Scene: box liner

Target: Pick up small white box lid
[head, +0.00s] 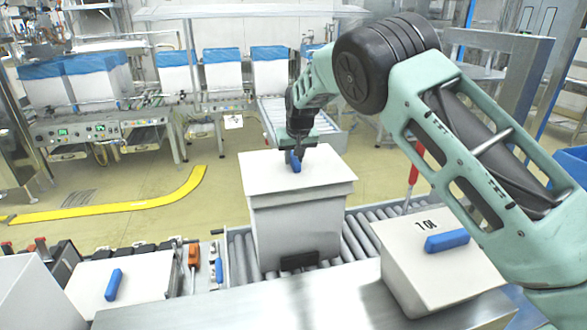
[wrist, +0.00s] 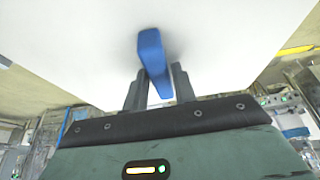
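A white lid (head: 300,169) with a blue handle (head: 296,160) lies on the tall white box (head: 297,230) at the centre of the head view. My gripper (head: 299,153) is over this lid, pointing down at the handle. In the wrist view the lid (wrist: 220,35) fills the top, and the blue handle (wrist: 152,52) runs between the two fingers of my gripper (wrist: 159,88). The fingers are close together and appear shut on the handle. The lid looks seated on the box, with no clear gap below it.
A white box with a blue-handled lid (head: 420,240) stands at right, and another blue-handled white lid (head: 124,277) is at lower left. A roller conveyor (head: 238,250) runs under the central box. A metal table (head: 280,305) fills the front. Blue-topped boxes (head: 222,70) stand behind.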

